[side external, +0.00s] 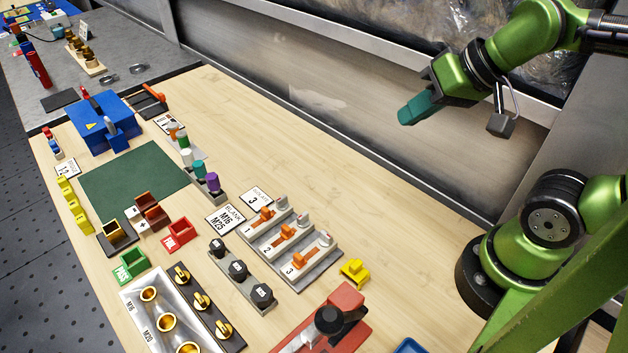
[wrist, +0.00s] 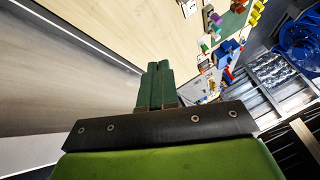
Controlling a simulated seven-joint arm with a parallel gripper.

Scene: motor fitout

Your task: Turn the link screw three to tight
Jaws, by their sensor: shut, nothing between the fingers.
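My gripper (side external: 417,108) is at the upper right in the side view, high above the bench and apart from everything on it. Its teal fingers are together and empty; they also show in the wrist view (wrist: 156,88). No part is clearly marked as link screw three. A black strip (side external: 211,318) at the front carries brass knobs with raised bars, the nearest being a brass knob (side external: 224,330). Grey blocks with orange levers are numbered 1, 2 and 3; the block numbered 3 (side external: 318,262) is nearest the camera. I cannot tell which part is the link screw.
A blue motor box (side external: 105,128) and a green mat (side external: 135,183) lie toward the far left. A row of black caps (side external: 238,270), a red fixture (side external: 335,320) and a yellow part (side external: 355,271) stand near the front. The wooden bench (side external: 300,160) is clear along the wall side.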

